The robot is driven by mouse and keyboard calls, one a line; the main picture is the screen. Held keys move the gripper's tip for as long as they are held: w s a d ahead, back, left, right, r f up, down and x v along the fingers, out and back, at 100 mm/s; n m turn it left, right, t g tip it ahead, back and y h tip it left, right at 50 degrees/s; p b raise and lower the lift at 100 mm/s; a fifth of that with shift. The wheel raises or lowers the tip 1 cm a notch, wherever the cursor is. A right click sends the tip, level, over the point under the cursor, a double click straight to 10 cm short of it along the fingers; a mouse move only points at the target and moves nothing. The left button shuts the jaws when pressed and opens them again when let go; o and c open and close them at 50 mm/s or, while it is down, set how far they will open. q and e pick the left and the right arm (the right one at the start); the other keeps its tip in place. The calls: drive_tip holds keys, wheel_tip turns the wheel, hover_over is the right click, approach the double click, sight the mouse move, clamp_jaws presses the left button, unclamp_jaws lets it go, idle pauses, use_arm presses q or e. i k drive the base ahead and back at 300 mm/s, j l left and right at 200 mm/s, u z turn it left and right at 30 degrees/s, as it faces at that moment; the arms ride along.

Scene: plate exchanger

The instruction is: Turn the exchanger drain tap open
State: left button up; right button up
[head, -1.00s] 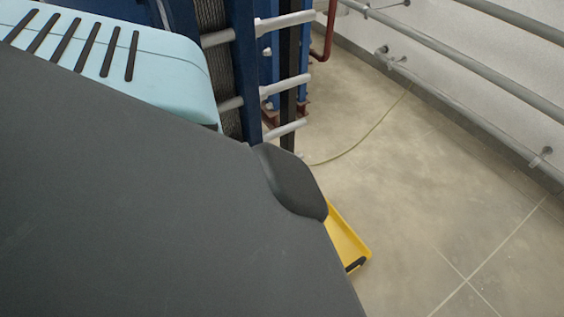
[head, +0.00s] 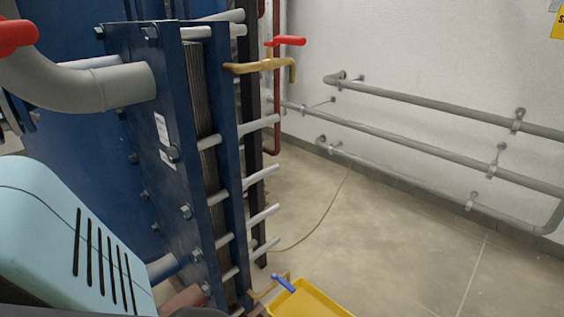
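The blue plate exchanger (head: 174,140) stands at the left of the head view. Low at its front right corner is a small tap with a blue lever (head: 284,284) and a partly hidden brass-coloured body. The lever slants down to the right, above the back edge of a yellow tray (head: 312,301). The picture's lower edge cuts off the tray. I cannot tell from here whether the tap is open or closed. Neither gripper is in view.
A red-handled valve (head: 286,41) sits on a brass pipe higher up. Another red handle (head: 15,35) is by the grey pipe (head: 85,86). Tie rods stick out right of the exchanger. A pale blue slotted casing fills the lower left. Wall pipes (head: 420,150) run behind clear floor.

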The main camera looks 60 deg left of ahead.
sight(287, 284)
drive_tip(key=i+j+u, duration=0.2)
drive_tip(key=i+u, duration=0.2)
drive_tip(key=i, duration=0.2)
drive_tip(key=l+u, duration=0.1)
drive_tip(key=u, duration=0.3)
drive_tip(key=l+u, duration=0.1)
drive_tip(key=u, duration=0.25)
drive_tip(key=l+u, duration=0.15)
drive_tip(key=u, duration=0.25)
drive_tip(key=l+u, duration=0.1)
drive_tip(key=u, duration=0.3)
drive_tip(key=i+z, duration=0.1)
drive_tip(key=u, duration=0.1)
drive_tip(key=k, duration=0.05)
